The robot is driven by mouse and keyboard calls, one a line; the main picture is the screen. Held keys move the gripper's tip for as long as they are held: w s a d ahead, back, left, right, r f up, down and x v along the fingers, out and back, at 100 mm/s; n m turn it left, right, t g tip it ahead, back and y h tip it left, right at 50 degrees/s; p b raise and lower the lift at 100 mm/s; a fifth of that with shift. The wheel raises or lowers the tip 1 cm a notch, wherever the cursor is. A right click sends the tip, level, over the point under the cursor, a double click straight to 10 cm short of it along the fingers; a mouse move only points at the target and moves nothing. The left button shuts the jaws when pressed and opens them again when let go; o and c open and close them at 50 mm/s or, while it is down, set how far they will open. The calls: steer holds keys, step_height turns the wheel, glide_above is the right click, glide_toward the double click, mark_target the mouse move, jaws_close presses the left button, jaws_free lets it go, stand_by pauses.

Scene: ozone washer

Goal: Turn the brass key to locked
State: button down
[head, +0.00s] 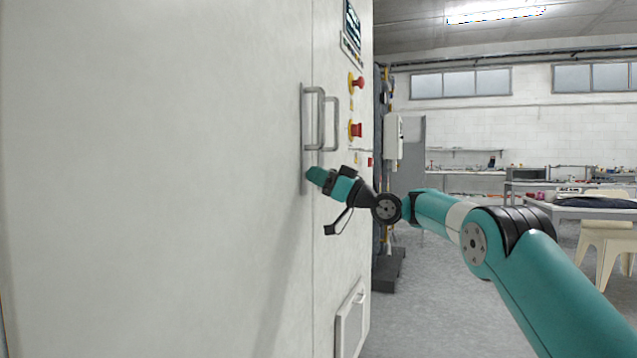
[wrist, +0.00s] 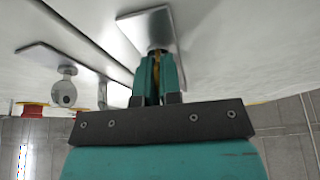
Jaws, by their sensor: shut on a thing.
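The brass key (wrist: 157,62) shows in the wrist view as a thin yellow sliver between my two teal fingers. My gripper (wrist: 157,78) is shut on it, with the fingertips close against a shiny metal plate (wrist: 148,22) on the white cabinet face. Most of the key is covered by the fingers, so I cannot tell how far it is turned. In the head view my gripper (head: 314,176) is at the cabinet, just below the metal handles, and the key is hidden there.
The white cabinet (head: 170,180) fills the left. Two metal handles, including the front one (head: 320,118), stand out above my gripper. Two red buttons, the lower one (head: 356,130) and one above, sit to the right. A low framed panel (head: 350,322) is below.

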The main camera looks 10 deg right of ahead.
steer(key=shift+n+g+y, duration=0.3)
steer(key=shift+n, duration=0.4)
steer(key=c, duration=1.3)
jaws_free()
steer(key=b+v, duration=1.3)
steer(key=v, duration=0.4)
steer(key=shift+d, duration=0.2)
steer(key=shift+s+f, duration=0.1)
